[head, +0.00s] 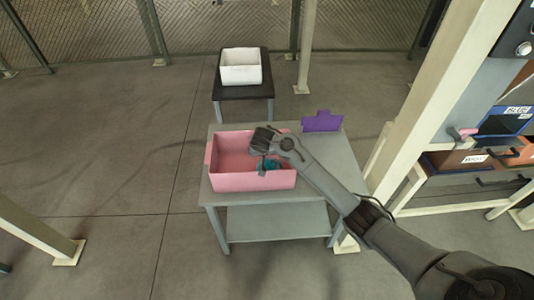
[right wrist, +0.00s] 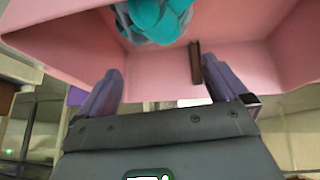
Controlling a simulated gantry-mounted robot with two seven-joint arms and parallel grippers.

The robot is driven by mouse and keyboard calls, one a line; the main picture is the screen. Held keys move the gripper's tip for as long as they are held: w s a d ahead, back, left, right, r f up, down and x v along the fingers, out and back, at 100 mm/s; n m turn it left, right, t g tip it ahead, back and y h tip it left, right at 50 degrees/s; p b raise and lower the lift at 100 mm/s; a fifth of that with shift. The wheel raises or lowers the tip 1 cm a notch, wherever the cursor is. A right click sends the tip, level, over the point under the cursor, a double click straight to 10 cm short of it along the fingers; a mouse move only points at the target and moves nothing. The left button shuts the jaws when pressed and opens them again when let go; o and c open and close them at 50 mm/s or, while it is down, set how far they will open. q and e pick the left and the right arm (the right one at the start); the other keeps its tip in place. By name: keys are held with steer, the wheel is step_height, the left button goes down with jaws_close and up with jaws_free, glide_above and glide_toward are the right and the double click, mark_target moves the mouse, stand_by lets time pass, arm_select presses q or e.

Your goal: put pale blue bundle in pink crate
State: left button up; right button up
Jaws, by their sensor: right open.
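The pink crate (head: 235,182) stands on a grey table, its open top facing up. In the right wrist view, its pink walls (right wrist: 270,55) fill the upper part. A teal bundle with a paler blue part (right wrist: 155,18) is inside the crate; only a small teal patch (head: 271,164) shows in the head view, beside my gripper. My right gripper (head: 266,153) is over the crate's right half. Its two fingers (right wrist: 160,75) are spread with nothing between them, and the bundle lies beyond their tips. My left gripper is not in view.
A purple panel (head: 322,122) stands at the grey table's (head: 250,200) back right. A white bin (head: 241,66) sits on a dark small table behind. A rack with labelled bins (head: 460,160) and a pale post stand at right. Open floor lies to the left.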

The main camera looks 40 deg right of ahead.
steer(key=p+v, duration=0.4)
steer(key=v, duration=0.6)
steer(key=s+a+f+n+y, duration=0.1)
steer(key=s+a+f+n, duration=0.25)
steer(key=s+a, duration=0.4)
steer(key=s+a+f+n+y, duration=0.25)
steer(key=s+a+f, duration=0.3)
steer(key=s, duration=0.35)
steer(key=s+a+r+n, duration=0.1)
steer(key=s+a+n, duration=0.1)
steer(key=s, duration=0.6)
steer(key=s+a+r+n+y, duration=0.1)
steer(key=s+a+n, duration=0.1)
steer(key=s+a, duration=0.3)
steer(key=s, duration=0.3)
steer(key=shift+a+g+p, duration=0.15)
steer(key=shift+g+p, duration=0.15)
steer(key=shift+p, duration=0.05)
steer(key=shift+y, duration=0.25)
